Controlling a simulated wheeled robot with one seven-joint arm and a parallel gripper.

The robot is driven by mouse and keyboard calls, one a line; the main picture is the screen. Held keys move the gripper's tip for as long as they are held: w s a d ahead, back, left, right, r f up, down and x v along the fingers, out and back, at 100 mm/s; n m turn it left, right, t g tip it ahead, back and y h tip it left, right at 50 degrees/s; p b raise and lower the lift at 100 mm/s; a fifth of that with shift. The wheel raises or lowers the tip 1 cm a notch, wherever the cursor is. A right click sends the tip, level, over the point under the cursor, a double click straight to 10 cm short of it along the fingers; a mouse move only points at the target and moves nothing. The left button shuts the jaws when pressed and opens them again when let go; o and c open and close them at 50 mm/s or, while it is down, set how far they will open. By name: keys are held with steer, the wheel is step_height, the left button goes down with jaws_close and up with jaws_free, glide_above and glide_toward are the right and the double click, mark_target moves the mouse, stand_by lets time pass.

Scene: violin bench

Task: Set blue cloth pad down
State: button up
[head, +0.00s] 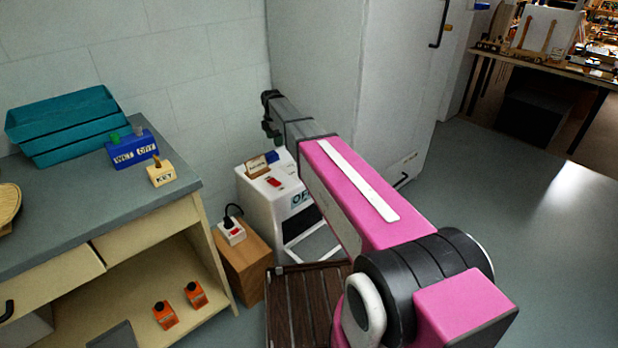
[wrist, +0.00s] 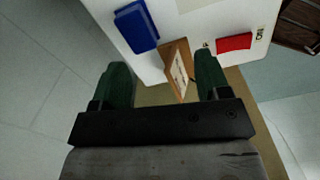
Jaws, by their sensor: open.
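The blue cloth pad (head: 272,156) lies on top of the white machine (head: 268,190), at its back. In the wrist view the pad (wrist: 136,26) is flat on the white top (wrist: 195,22), beyond the left fingertip and apart from it. My gripper (wrist: 163,78) is open, with its two green fingers spread and nothing held between them. A small wooden stand with a pale label (wrist: 178,68) shows beyond the gap between the fingers. In the head view my gripper (head: 268,130) is at the far end of my arm, above the back of the machine.
A red switch (wrist: 233,42) is on the machine's top. A wooden box (head: 245,262) with a socket (head: 231,232) stands beside it. On the left, a bench (head: 90,215) holds teal trays (head: 65,125), a blue block (head: 132,150) and a key block (head: 162,173). Open floor lies right.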

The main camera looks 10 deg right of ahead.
steer(key=s+d+f+m, duration=0.2)
steer(key=s+d+m, duration=0.4)
steer(key=s, duration=0.5)
steer(key=s+d+f+m, duration=0.3)
steer(key=s+d+m, duration=0.2)
steer(key=s+m, duration=0.4)
steer(key=s+d+f+m, duration=0.3)
steer(key=s+d+m, duration=0.3)
steer(key=s, duration=0.8)
steer(key=shift+s+d+f+m, duration=0.2)
steer(key=shift+s+d+m, duration=0.15)
steer(key=shift+m, duration=0.45)
